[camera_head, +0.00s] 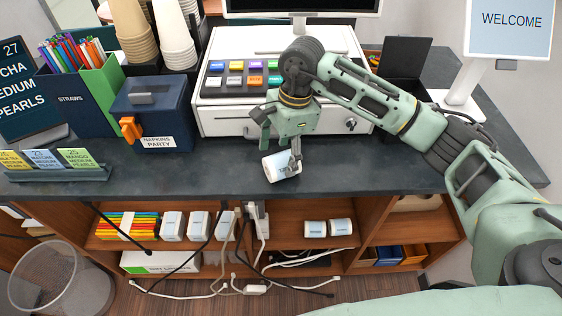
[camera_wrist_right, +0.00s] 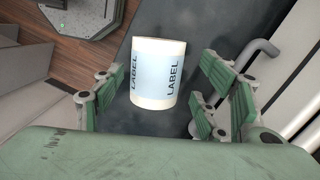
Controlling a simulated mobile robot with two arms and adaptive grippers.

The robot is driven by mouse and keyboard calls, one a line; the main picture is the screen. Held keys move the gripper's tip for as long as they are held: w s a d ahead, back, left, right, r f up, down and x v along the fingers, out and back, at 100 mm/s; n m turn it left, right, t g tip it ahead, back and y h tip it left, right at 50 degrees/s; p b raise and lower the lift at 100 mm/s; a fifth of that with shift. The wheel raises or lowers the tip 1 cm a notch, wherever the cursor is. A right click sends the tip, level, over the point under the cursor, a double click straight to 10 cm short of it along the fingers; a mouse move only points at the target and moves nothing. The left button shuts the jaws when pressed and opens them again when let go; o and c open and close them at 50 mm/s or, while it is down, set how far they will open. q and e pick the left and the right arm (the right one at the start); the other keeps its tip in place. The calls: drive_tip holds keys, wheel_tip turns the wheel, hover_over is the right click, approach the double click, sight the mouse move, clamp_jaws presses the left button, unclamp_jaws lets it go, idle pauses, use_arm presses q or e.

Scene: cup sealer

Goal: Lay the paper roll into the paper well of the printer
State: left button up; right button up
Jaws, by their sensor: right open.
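In the right wrist view the roll (camera_wrist_right: 158,73) shows a pale blue band printed "LABEL". My right gripper (camera_head: 291,156) is low over the counter at the roll. Its fingers are open, with the roll between and beyond the fingertips in the wrist view; no grip on it shows. A black box with a raised lid (camera_head: 407,58) stands behind my right arm; I cannot tell whether it is the printer. No paper well is clearly visible. My left gripper is out of view.
A cash register (camera_head: 222,122) stands behind the gripper. A blue napkin box (camera_head: 155,110), a straw holder and cup stacks fill the left side. Shelves below the counter (camera_head: 395,178) hold several rolls and cables. The counter front right is clear.

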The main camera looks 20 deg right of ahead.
sight(287, 153)
drive_tip(key=r, duration=0.2)
drive_tip(key=r+b, duration=0.1)
drive_tip(key=r, duration=0.2)
drive_tip(key=d+r+b, duration=0.1)
drive_tip(key=r, duration=0.2)
drive_tip(key=shift+w+d, duration=0.1)
drive_tip(key=shift+w, duration=0.05)
drive_tip(key=shift+d+r, duration=0.1)
drive_tip(key=shift+r, duration=0.45)
